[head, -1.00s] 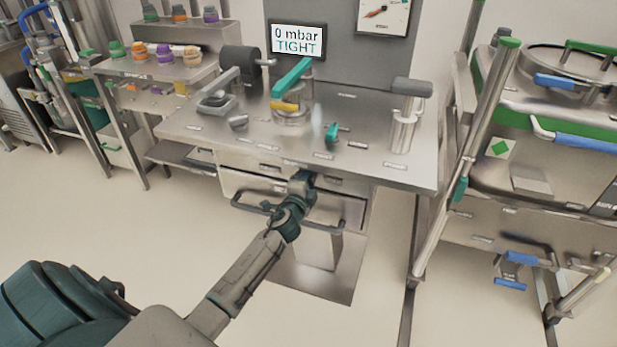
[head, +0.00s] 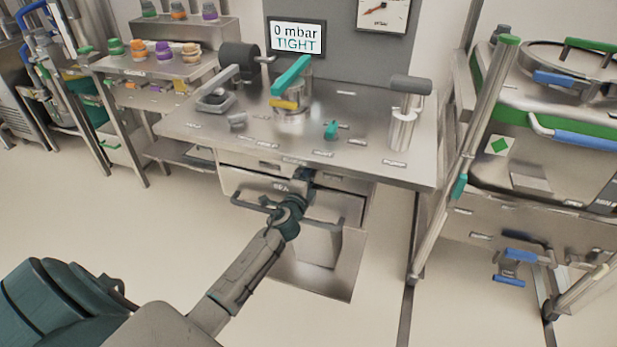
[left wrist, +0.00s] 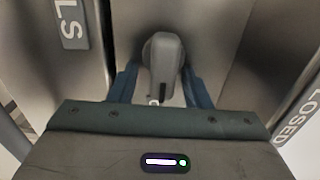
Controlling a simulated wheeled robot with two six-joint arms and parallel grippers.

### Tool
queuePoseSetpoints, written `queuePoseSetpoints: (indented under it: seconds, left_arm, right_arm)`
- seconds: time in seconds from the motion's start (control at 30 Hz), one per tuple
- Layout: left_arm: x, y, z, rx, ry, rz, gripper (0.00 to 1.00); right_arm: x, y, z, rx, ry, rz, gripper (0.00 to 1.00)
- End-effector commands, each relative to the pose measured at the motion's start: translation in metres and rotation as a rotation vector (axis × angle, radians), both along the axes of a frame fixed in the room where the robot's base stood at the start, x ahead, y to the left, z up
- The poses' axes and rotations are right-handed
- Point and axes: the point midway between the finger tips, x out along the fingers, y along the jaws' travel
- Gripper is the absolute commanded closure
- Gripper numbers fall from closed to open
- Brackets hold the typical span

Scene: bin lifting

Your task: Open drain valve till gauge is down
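A dial gauge (head: 383,13) on the back panel, cut by the head view's top edge, has a red needle pointing left and slightly down. The display (head: 297,38) beside it reads "0 mbar TIGHT". My left gripper (head: 305,176) is at the bench's front face, just under the top's edge. In the left wrist view, a grey rounded handle (left wrist: 163,60) lies between the fingers of this gripper (left wrist: 160,88), with small gaps at both sides. The fingers look open. A "CLOSED" label (left wrist: 298,110) is at the right. Whether this handle is the drain valve is unclear. My right gripper is not in view.
On the steel bench top (head: 225,135) stand a teal-handled fitting (head: 291,78), a small teal valve (head: 331,130) and a grey-topped cylinder (head: 405,125). A drawer handle (head: 255,204) juts out near my left arm. Racks flank the bench; the floor in front is clear.

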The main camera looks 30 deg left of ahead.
Motion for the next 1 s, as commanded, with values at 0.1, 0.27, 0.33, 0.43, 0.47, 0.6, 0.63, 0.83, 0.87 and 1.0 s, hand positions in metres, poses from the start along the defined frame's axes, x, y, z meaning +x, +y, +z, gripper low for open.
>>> queuePoseSetpoints:
  seconds: [0.1, 0.27, 0.33, 0.43, 0.47, 0.6, 0.63, 0.83, 0.87, 1.0]
  left_arm:
    - [0.0, 0.0, 0.001, 0.0, -0.001, 0.0, 0.56]
    - [-0.002, -0.001, 0.001, 0.0, -0.002, -0.001, 0.56]
    - [-0.009, -0.002, 0.0, 0.0, -0.001, 0.0, 0.56]
    - [-0.023, -0.006, 0.0, 0.001, 0.0, -0.001, 0.56]
    - [-0.029, -0.007, 0.0, 0.001, -0.001, -0.001, 0.56]
    - [-0.057, -0.014, -0.001, 0.001, 0.0, -0.001, 0.56]
    - [-0.063, -0.015, -0.001, 0.001, 0.0, -0.001, 0.56]
    - [-0.093, -0.022, -0.001, 0.001, -0.001, -0.001, 0.56]
    - [-0.096, -0.023, -0.001, 0.001, 0.0, -0.001, 0.56]
    - [-0.104, -0.025, 0.0, 0.0, -0.001, 0.0, 0.56]
  right_arm:
    - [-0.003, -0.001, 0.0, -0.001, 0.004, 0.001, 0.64]
    - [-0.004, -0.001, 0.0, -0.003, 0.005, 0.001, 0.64]
    - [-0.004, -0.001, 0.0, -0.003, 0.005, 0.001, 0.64]
    - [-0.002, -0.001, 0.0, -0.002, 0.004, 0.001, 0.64]
    - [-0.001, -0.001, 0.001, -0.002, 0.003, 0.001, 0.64]
    - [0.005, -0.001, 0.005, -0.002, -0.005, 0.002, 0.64]
    - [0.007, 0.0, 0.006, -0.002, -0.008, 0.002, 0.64]
    - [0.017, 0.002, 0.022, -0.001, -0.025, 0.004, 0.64]
    - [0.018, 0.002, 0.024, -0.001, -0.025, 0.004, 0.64]
    - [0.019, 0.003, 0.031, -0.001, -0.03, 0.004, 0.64]
